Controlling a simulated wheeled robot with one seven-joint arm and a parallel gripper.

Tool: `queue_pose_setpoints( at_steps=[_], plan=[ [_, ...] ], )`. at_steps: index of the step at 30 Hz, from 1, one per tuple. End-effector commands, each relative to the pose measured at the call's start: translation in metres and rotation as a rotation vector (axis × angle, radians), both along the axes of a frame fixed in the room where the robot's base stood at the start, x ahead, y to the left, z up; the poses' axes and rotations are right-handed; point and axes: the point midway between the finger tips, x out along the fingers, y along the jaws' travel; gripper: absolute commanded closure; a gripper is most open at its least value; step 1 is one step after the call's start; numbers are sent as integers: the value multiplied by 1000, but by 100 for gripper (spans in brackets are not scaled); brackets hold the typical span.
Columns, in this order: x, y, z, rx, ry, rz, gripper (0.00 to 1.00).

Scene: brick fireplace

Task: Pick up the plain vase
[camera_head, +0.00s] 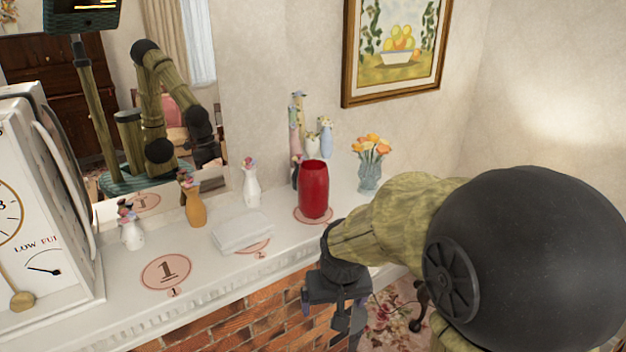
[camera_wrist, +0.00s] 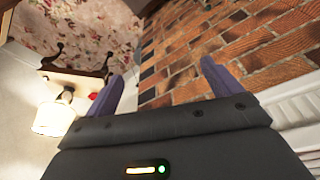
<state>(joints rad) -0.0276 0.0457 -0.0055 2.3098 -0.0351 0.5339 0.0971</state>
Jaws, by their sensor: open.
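The plain vase appears to be the red, undecorated one (camera_head: 314,190). It stands upright on a round pink marker on the white mantel (camera_head: 208,262), right of centre in the head view. My gripper (camera_head: 340,318) is in front of the mantel edge, lower and nearer than the vase and apart from it. In the wrist view my gripper (camera_wrist: 162,82) shows two purple fingers spread apart with nothing between them. The vase does not show in the wrist view.
A glass vase of orange flowers (camera_head: 370,168) and tall figured vases (camera_head: 297,140) stand near the red vase. A white block (camera_head: 241,232), small vases (camera_head: 194,204) and a large dial box (camera_head: 45,200) are to the left. A mirror (camera_head: 215,95) backs the mantel.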

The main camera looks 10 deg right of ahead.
Motion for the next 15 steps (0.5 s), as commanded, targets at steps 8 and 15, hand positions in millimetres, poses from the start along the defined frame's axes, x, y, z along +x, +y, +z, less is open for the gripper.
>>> queue_pose_setpoints(
  at_steps=[8,15],
  plan=[
    [79,9,135,-12,-40,-82,10],
    [127,18,214,-25,-80,-180,10]
  ],
)
